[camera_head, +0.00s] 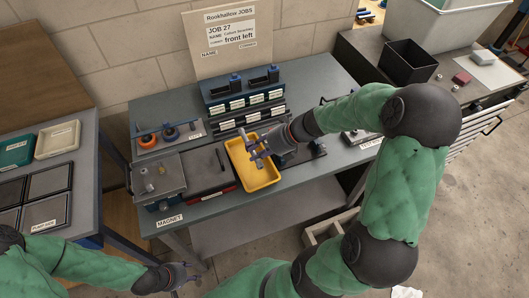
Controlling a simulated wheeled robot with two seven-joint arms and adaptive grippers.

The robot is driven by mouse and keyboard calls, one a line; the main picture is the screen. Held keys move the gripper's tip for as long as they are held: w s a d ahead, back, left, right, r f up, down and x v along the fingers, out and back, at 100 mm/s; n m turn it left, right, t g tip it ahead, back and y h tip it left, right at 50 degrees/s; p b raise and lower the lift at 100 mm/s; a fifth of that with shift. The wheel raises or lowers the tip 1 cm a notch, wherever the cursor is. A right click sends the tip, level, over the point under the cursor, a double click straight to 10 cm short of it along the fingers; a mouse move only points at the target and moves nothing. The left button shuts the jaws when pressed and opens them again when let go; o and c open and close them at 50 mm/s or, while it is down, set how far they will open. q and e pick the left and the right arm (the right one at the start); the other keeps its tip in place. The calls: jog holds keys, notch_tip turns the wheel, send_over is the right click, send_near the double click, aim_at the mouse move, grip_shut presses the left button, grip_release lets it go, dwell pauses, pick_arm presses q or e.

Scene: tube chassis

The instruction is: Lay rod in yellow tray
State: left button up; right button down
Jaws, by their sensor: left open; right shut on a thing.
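The yellow tray (268,182) lies on the grey workbench, near its middle. My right gripper (260,154) is over the tray's upper part, with its arm reaching in from the right. It is shut on a thin grey piece, apparently the rod, which is hard to tell apart from the fingers at this size. I cannot tell whether the piece touches the tray. The gripper and wrist hide part of the tray's far side. My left gripper (188,275) is open and empty, low in front of the bench.
A dark flat box (208,170) and a grey magnet unit (158,180) stand left of the tray. Labelled blue racks (245,100) stand behind it. A job board (228,40) leans at the back. A black bin (408,62) is on the right bench.

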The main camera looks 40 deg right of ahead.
jog(key=shift+f+b, duration=2.5)
jog(key=shift+b, duration=0.6)
jog(key=shift+p, duration=0.7)
jog(key=shift+p, duration=0.3)
jog(key=shift+f+b, duration=0.6)
jog(key=shift+f, duration=1)
jog(key=c, duration=1)
grip_release()
jog(key=shift+o, duration=0.2)
jog(key=shift+s, duration=0.1)
jog(key=shift+f, duration=0.1)
